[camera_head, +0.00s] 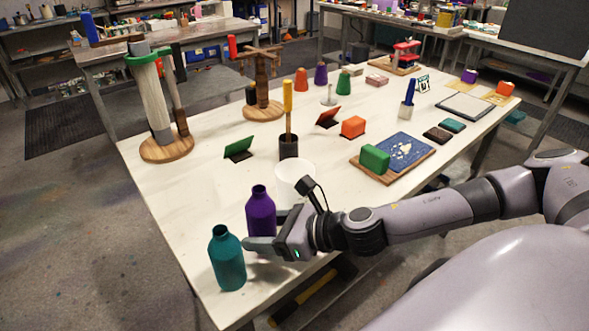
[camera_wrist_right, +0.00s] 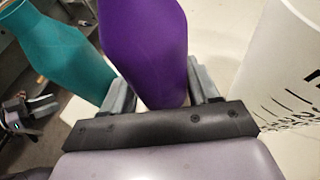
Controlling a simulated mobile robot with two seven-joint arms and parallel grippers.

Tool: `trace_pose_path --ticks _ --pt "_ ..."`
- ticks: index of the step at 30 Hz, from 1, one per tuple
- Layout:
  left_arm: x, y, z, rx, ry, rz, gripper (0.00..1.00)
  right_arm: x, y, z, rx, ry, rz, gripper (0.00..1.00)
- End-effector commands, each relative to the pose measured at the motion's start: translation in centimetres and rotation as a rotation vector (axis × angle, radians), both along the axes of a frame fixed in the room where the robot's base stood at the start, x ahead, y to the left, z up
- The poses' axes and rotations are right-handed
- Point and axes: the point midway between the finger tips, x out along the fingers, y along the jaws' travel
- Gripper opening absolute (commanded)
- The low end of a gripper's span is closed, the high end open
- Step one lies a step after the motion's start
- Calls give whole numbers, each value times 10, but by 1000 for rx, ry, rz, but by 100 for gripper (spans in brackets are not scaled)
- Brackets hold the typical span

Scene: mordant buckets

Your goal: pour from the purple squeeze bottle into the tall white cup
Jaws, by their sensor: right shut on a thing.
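The purple squeeze bottle (camera_head: 260,208) stands near the front end of the white table in the head view. My right gripper (camera_head: 262,243) is shut on its lower part. In the right wrist view the purple bottle (camera_wrist_right: 145,50) sits between the two fingers of the right gripper (camera_wrist_right: 160,85) and looks upright. The tall white cup (camera_head: 293,180) stands just behind and to the right of the bottle; my wrist hides part of it. Its marked side shows at the right of the right wrist view (camera_wrist_right: 285,80).
A teal bottle (camera_head: 227,258) stands close to the left of the purple one, near the table's front edge. A dark holder (camera_head: 289,147) with a yellow-handled tool is behind the cup. A green block (camera_head: 375,158) lies on a board to the right. The table's left-middle part is clear.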

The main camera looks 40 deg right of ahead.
Motion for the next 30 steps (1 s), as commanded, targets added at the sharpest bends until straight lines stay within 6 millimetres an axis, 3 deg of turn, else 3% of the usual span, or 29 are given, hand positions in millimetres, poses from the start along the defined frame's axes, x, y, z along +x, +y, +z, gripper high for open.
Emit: trace_pose_path --ticks 5,10,13,20,30 --pt "0 0 -5 0 0 0 43 0 -1 0 59 21 -1 23" --pt "0 0 -31 0 -1 0 43 0 -1 -3 141 47 0 23" --pt "-3 0 -15 3 13 0 43 1 -1 35 189 61 0 23" --pt "0 0 7 0 -2 0 43 1 -1 86 297 101 2 23" --pt "-1 0 1 0 1 0 43 0 -3 87 457 168 -1 23"
